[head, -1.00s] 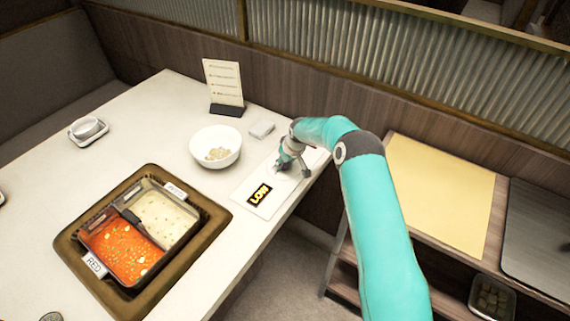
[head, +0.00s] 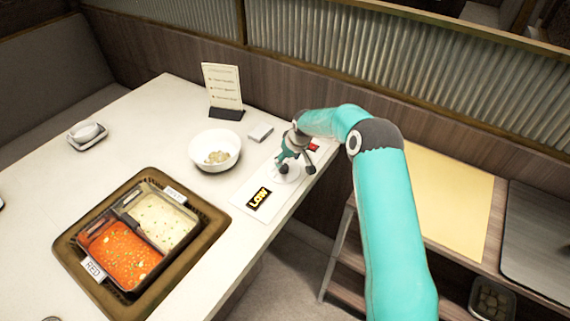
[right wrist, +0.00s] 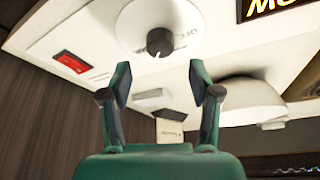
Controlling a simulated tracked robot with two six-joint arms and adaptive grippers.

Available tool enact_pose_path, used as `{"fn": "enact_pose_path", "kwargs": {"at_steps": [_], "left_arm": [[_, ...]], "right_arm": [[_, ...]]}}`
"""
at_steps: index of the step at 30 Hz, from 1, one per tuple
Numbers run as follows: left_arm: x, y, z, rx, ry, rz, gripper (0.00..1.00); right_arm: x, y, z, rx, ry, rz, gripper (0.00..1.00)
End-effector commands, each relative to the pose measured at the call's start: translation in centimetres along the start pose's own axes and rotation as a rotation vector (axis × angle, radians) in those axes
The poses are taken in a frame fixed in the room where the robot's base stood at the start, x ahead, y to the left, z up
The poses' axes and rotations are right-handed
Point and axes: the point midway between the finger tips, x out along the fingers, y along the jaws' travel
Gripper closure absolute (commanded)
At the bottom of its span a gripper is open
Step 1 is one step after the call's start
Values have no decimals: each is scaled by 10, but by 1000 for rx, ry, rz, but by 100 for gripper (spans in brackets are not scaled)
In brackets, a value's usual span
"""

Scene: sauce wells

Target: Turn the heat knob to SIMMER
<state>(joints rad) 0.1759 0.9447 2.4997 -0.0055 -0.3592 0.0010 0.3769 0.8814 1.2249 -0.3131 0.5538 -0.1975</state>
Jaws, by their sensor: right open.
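The heat knob (head: 284,169) is a small dark knob on a round white dial, set in a white control panel (head: 240,205) at the table's right edge. In the right wrist view the knob (right wrist: 159,42) stands just beyond my fingertips, with a light mark on it. The black display (head: 258,198) reads LOW in yellow. Part of the display (right wrist: 270,6) shows upside down in the right wrist view. My right gripper (head: 290,153) is above the panel at the knob. In the right wrist view my right gripper (right wrist: 160,83) is open, with nothing between its fingers. My left gripper is out of view.
A red switch (right wrist: 72,62) is on the panel beside the dial. A white bowl (head: 215,150), a small light box (head: 260,132) and a menu stand (head: 223,92) are close by. A split pot (head: 127,240) with red and pale broth sits left of the panel.

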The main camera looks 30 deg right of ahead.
Motion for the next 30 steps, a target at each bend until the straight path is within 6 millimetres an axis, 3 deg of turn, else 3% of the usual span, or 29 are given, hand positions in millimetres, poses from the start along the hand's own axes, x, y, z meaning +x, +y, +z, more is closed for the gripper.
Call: {"fn": "enact_pose_path", "kwargs": {"at_steps": [3, 9, 23, 30], "left_arm": [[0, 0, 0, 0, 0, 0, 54], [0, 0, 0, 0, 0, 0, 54], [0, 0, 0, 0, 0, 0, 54], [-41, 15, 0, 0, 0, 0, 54]], "right_arm": [[-26, 0, -1, 0, 3, 1, 38], [-54, 0, 0, 1, 1, 0, 38], [-64, 0, 0, 1, -2, -1, 38], [-99, 0, -4, 1, -2, 0, 38]]}}
